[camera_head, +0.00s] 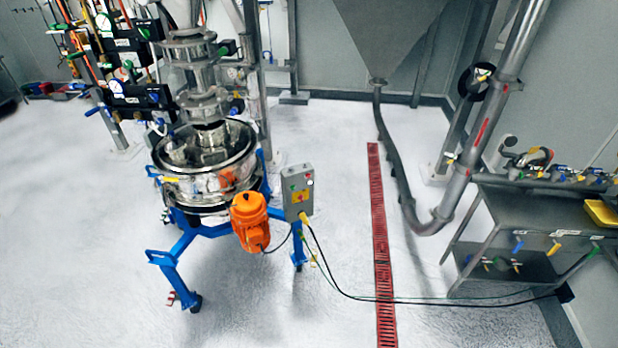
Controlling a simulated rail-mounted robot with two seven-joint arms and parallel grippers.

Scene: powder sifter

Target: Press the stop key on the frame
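A grey control box (290,209) is mounted on the blue frame (205,231) of the powder sifter (205,187), on its right side. Its face has small coloured spots, with red and green near the top and a yellow patch lower down. They are too small to read, and I cannot tell for certain which is the stop key. An orange motor (250,222) hangs on the frame just left of the box. Neither of my grippers is in view, and nothing of mine touches the box.
A black cable (340,291) runs from the box across the floor to the right. A red floor grate (381,240) lies right of the sifter. A steel table (535,215) stands at the right. Pipes and gauges fill the back left. The floor in front is clear.

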